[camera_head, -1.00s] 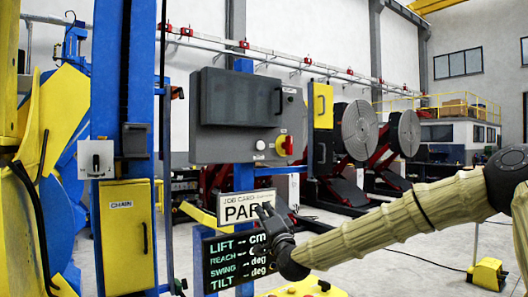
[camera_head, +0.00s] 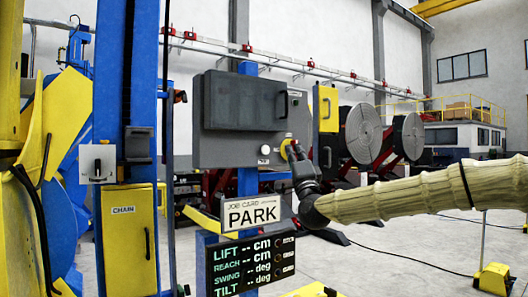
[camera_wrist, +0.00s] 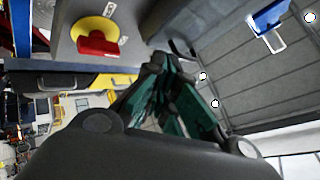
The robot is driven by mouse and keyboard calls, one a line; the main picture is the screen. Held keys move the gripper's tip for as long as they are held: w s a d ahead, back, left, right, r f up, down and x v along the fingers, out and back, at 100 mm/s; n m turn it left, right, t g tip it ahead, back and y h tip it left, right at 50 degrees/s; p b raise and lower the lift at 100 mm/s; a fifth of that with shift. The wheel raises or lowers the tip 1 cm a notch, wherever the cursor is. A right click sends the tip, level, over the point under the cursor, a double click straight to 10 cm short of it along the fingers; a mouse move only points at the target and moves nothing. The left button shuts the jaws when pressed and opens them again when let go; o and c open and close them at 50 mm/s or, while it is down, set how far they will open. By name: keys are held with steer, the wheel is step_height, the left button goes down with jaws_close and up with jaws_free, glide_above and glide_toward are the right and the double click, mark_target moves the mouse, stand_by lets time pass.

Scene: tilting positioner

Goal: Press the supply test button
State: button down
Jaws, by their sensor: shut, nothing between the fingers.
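A grey control box (camera_head: 242,118) hangs on a blue post. A red switch on a yellow disc is at the box's lower right corner, mostly behind my gripper (camera_head: 291,150) in the head view. The wrist view shows this red switch (camera_wrist: 98,42) clear, at the upper left. My gripper (camera_wrist: 156,64) is shut and empty, with its tips apart from the switch in the wrist view.
A PARK job card (camera_head: 251,214) and a dark readout panel (camera_head: 250,262) sit below the box. A blue column with a yellow chain cabinet (camera_head: 130,240) stands at left. Round grey positioner plates (camera_head: 363,133) stand farther back. Open floor lies at right.

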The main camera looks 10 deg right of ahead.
mark_target(265, 150)
steer(key=w+a+p, duration=0.2)
steer(key=w+a, duration=0.1)
steer(key=w, duration=0.5)
steer(key=shift+w+p, duration=0.2)
steer(key=shift+p, duration=0.15)
steer(key=shift+w+a+f+b, duration=0.1)
steer(key=shift+w+a+b, duration=0.1)
steer(key=shift+b, duration=0.1)
stand_by(1.2)
steer(key=shift+w+a, duration=0.1)
steer(key=shift+w, duration=0.2)
steer(key=shift+w+a+b, duration=0.15)
steer(key=shift+w+b, duration=0.2)
stand_by(1.0)
stand_by(0.4)
steer(key=shift+s+d+b, duration=0.35)
steer(key=shift+s+b, duration=0.45)
